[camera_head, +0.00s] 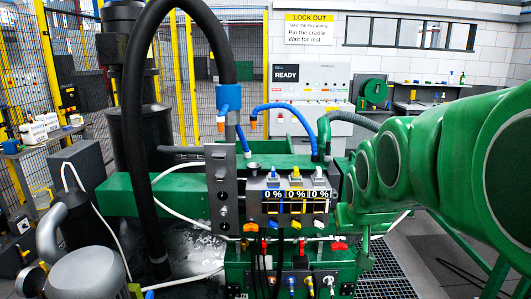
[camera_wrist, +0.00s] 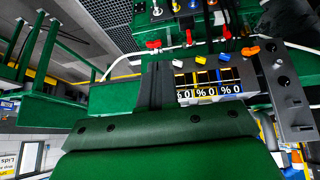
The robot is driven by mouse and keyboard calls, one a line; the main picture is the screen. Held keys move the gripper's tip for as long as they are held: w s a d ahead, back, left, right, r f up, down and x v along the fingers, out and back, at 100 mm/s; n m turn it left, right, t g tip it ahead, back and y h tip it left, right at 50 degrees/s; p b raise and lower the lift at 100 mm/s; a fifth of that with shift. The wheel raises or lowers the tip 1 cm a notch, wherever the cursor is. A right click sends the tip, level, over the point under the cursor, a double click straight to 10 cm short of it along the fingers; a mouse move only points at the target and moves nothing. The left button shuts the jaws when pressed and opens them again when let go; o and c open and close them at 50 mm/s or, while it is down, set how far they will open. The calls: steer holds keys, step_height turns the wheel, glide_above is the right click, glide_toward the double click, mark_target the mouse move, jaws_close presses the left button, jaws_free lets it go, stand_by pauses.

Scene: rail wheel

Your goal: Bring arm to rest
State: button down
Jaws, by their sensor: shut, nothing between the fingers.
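My gripper (camera_wrist: 158,75) shows in the wrist view as two dark fingers close together, shut and empty, beyond a broad green housing. The panel with three 0 % gauges (camera_wrist: 208,85) appears upside down just right of the fingers. I cannot tell whether they touch it. In the head view my green arm (camera_head: 455,165) reaches in from the right, its near end large. Its far end is beside the gauge panel (camera_head: 296,203), and the fingers cannot be made out there.
A thick black hose (camera_head: 138,90) arches over the green machine (camera_head: 125,192) at left. Blue hoses (camera_head: 290,107) and several small valves crowd the panel. A grey READY cabinet (camera_head: 308,88) and a LOCK OUT sign (camera_head: 309,28) stand behind. Dark grating (camera_head: 385,265) lies at lower right.

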steer(key=s+a+f+g, duration=0.1)
steer(key=s+f+g, duration=0.3)
steer(key=s, duration=0.9)
steer(key=s+a+f+g, duration=0.2)
steer(key=s+f+g, duration=0.2)
steer(key=s, duration=1)
step_height(320, 180, down, 2)
steer(key=shift+a+f+n+y, duration=0.2)
steer(key=shift+a+n+y, duration=0.1)
steer(key=shift+y, duration=0.1)
